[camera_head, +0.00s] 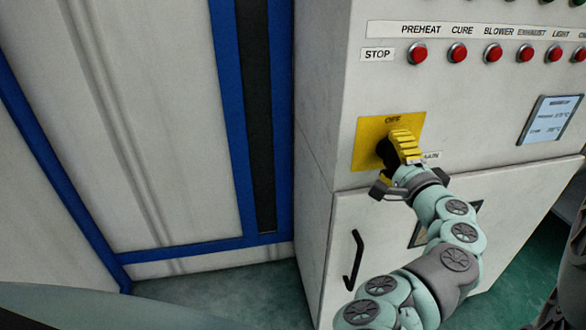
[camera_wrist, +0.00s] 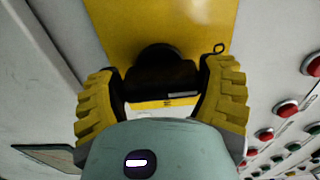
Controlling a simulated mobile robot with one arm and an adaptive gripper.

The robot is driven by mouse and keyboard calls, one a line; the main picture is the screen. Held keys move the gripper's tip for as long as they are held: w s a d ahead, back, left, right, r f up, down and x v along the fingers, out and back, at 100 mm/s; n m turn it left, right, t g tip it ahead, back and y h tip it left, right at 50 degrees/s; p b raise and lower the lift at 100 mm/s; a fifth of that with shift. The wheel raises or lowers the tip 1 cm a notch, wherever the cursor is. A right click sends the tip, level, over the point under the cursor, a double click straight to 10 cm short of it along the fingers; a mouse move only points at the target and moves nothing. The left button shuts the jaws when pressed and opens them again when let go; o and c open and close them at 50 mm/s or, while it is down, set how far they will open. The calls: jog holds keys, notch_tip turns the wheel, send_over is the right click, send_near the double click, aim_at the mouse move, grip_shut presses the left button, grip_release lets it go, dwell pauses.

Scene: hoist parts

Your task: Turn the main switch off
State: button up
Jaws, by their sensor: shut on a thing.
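The main switch (camera_head: 385,150) is a black rotary knob on a yellow plate (camera_head: 366,137) on the front of the grey cabinet. The plate has a label at its top that seems to read OFF. My gripper (camera_head: 398,158) is at the plate, and its yellow ribbed finger covers part of the knob. In the wrist view the black switch handle (camera_wrist: 163,80) lies between the two fingers of my gripper (camera_wrist: 163,72), with one finger at each end. My gripper is shut on it. The handle's exact angle is hard to tell.
A row of red stop buttons (camera_head: 457,53) runs above the switch. A small display (camera_head: 550,119) is at the right. Below is a cabinet door with a black handle (camera_head: 353,260). A blue-framed panel (camera_head: 228,120) stands at the left.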

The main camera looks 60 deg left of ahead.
jog(key=shift+s, duration=0.1)
jog(key=o, duration=1.1)
jog(key=shift+d, duration=0.1)
jog(key=v, duration=1.1)
jog(key=shift+d, duration=0.4)
